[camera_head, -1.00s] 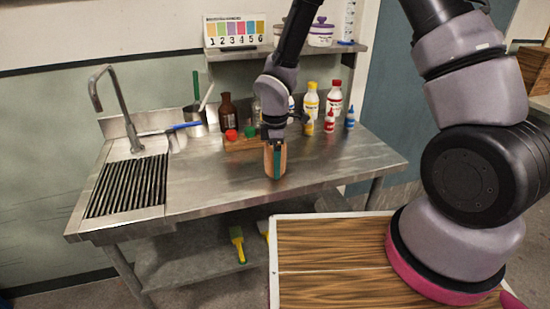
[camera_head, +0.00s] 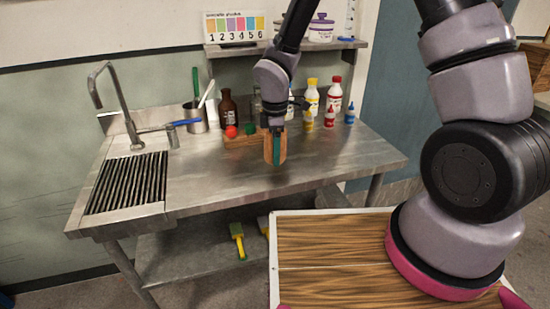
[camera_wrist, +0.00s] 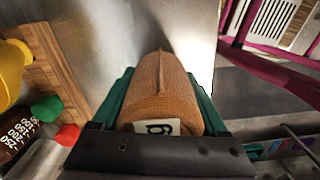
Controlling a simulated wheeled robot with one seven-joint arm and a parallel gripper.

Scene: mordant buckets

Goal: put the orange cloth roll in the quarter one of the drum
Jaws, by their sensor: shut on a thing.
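The orange cloth roll (camera_wrist: 160,85) is held upright between the teal fingers of my gripper (camera_head: 275,148). In the wrist view it fills the space between the fingers, with a white tag bearing a dark character at its near end. In the head view the roll (camera_head: 283,148) is partly hidden by the near finger. It hangs over the middle of the steel table (camera_head: 215,178), seemingly a little above the top. I cannot make out a drum with quarters in either view.
A brown bottle (camera_head: 227,107), yellow bottle (camera_head: 311,95) and red-labelled bottle (camera_head: 334,93) stand at the back. A sink tap (camera_head: 118,100) is left. The table's right front is clear.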

